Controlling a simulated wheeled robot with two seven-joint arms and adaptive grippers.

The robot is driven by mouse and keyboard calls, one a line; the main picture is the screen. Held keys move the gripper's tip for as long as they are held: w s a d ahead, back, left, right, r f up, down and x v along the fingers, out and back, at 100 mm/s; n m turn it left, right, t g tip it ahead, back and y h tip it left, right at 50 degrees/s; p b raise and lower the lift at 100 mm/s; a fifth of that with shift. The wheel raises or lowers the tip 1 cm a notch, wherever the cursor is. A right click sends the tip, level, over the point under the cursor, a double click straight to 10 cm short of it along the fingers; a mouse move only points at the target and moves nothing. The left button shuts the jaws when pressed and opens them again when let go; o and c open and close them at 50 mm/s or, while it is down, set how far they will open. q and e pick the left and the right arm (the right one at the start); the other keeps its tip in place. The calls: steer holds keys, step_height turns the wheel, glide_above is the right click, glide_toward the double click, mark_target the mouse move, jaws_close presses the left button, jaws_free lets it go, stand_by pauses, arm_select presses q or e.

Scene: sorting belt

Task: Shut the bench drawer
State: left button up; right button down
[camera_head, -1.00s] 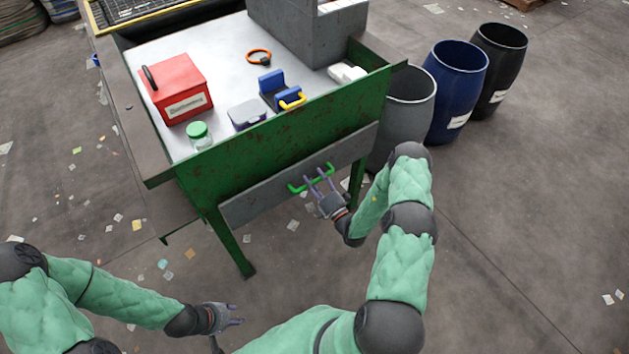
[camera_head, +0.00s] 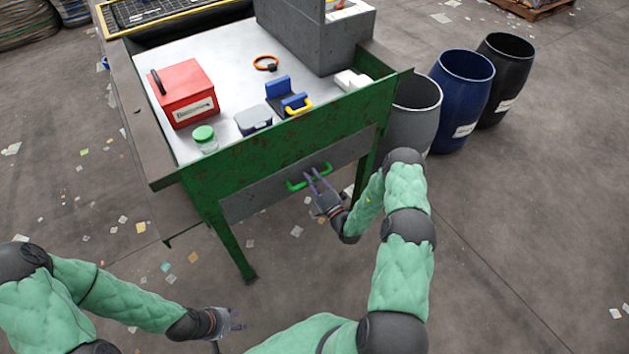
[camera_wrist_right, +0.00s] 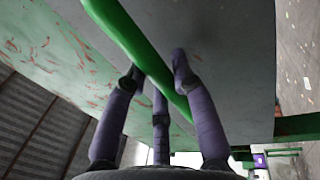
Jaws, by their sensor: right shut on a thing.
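The bench drawer has a plain grey front (camera_head: 260,196) set in the green end of the bench. It sits close to the bench's green face, and I cannot tell whether a small gap remains. A green bar handle (camera_head: 296,185) crosses its middle. My right gripper (camera_head: 316,182) is shut on this handle. In the right wrist view the purple-grey fingers (camera_wrist_right: 158,100) lie on both sides of the green handle (camera_wrist_right: 128,38), close to the drawer front (camera_wrist_right: 232,70). My left gripper (camera_head: 237,320) is open and empty, low over the floor, away from the bench.
The bench top (camera_head: 222,65) holds a red box (camera_head: 184,92), a green-lidded jar (camera_head: 204,138), a grey-blue box (camera_head: 253,120), a blue item with a yellow handle (camera_head: 287,97) and an orange ring (camera_head: 265,63). Grey (camera_head: 412,115), blue (camera_head: 460,100) and black (camera_head: 500,70) barrels stand right. Paper scraps litter the floor.

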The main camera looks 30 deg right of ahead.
steer(key=c, duration=1.4)
jaws_free()
steer(key=shift+w+r, duration=0.1)
steer(key=shift+w, duration=0.05)
steer(key=o, duration=0.4)
steer(key=shift+w, duration=0.15)
steer(key=v, duration=1.2)
